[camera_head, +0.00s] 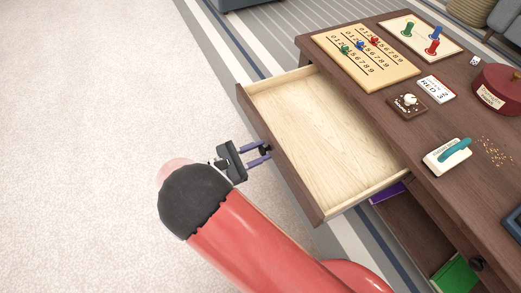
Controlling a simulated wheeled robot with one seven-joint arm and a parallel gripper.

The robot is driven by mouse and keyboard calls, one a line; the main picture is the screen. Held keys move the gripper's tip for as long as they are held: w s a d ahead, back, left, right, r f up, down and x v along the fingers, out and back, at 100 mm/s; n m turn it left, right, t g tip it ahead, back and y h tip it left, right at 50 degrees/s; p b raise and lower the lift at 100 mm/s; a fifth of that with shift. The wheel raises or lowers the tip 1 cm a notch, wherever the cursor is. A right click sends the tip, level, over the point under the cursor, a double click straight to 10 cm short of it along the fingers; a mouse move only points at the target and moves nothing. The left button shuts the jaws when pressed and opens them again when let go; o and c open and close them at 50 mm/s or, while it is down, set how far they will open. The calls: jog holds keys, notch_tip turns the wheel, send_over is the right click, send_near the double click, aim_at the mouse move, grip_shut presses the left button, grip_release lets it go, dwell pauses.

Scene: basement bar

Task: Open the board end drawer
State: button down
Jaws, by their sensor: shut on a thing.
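The board end drawer (322,128) is the wooden drawer at the end of the dark table where the game boards lie. It stands pulled well out, and its pale, empty inside shows. My gripper (265,152) is at the outer face of the drawer's dark front, shut on the small dark knob (266,149). The fingers partly hide the knob. My red arm with its black wrist reaches up from the bottom of the view. The pegged scoring board (388,72) and a smaller board with pegs (444,46) lie on the tabletop above the drawer.
An open compartment (402,217) and another knob (477,263) are below. Carpet at the left is clear.

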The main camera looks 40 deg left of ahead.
jog(key=c, duration=1.1)
grip_release()
jog(key=shift+o, duration=0.2)
jog(key=v, duration=0.7)
jog(key=shift+s, duration=0.4)
jog(key=shift+a, duration=0.15)
